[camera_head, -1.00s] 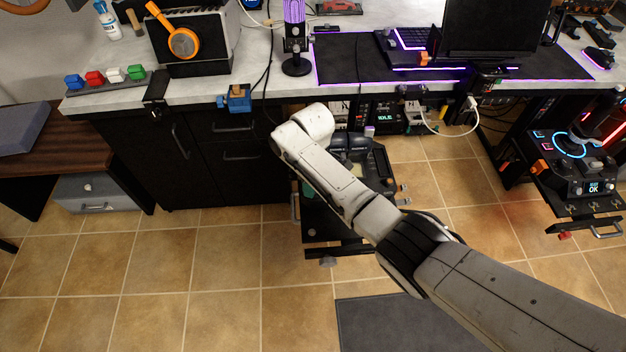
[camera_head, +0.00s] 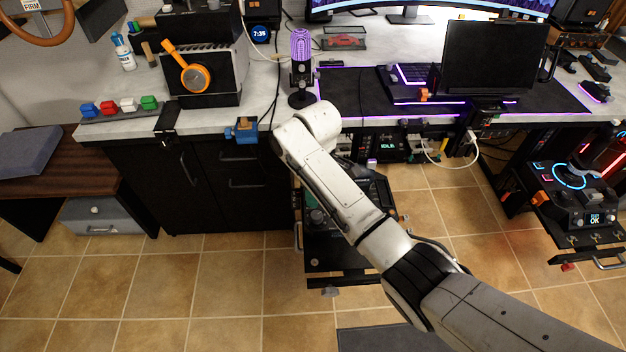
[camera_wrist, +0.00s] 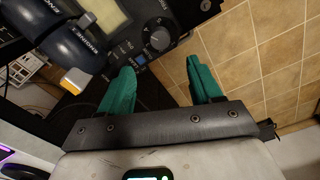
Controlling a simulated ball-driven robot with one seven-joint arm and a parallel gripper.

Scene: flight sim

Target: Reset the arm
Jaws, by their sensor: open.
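My gripper (camera_wrist: 162,88) shows in the wrist view with two green fingers spread apart and nothing between them. Past the fingertips is a dark control panel (camera_wrist: 125,48) with a black knob, a small screen and dark blue levers at the left. Tiled floor fills the right of that view. In the head view my white arm reaches from the lower right up toward the desk front, over a pulled-out black unit (camera_head: 345,258) below the desk. The fingers are hidden behind the arm there.
A lit console (camera_head: 580,195) stands at the right. Floor at the lower left is clear.

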